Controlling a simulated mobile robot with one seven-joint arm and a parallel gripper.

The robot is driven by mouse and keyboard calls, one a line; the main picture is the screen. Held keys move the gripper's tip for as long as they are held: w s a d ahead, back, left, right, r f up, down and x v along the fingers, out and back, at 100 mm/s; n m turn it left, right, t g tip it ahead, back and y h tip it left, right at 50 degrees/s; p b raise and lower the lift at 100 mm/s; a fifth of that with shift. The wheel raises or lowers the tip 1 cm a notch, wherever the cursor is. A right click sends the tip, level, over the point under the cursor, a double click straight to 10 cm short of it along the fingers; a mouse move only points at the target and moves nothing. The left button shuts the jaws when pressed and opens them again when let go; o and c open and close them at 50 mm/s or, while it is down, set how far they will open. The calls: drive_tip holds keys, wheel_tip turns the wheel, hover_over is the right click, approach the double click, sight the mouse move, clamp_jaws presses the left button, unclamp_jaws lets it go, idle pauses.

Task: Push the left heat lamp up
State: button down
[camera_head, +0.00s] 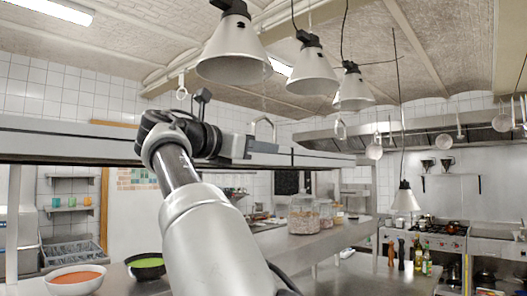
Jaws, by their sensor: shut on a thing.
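Three large white cone-shaped heat lamps hang in a row at the top: the left heat lamp (233,52), the middle one (311,70) and the right one (354,91). The left lamp is nearest, with its cap cut off by the top edge. A fourth, smaller lamp (404,199) hangs much lower at the right. My gripper (245,146) points right, below and apart from the left lamp. My wrist hides much of the grip, and the fingertips do not show clearly.
A long grey beam (60,142) runs behind my arm. Below it a counter (325,240) bears glass jars (304,215), a bowl of orange food (75,279) and a bowl of green food (146,266). Bottles (418,256) stand at the right.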

drive_tip(key=shift+r, duration=0.1)
drive_tip(key=c, duration=1.9)
unclamp_jaws()
drive_tip(key=shift+s+d, duration=0.1)
drive_tip(key=shift+o, duration=0.2)
drive_tip(key=v, duration=1.7)
drive_tip(key=shift+s+a, duration=0.15)
drive_tip(key=shift+a, duration=0.1)
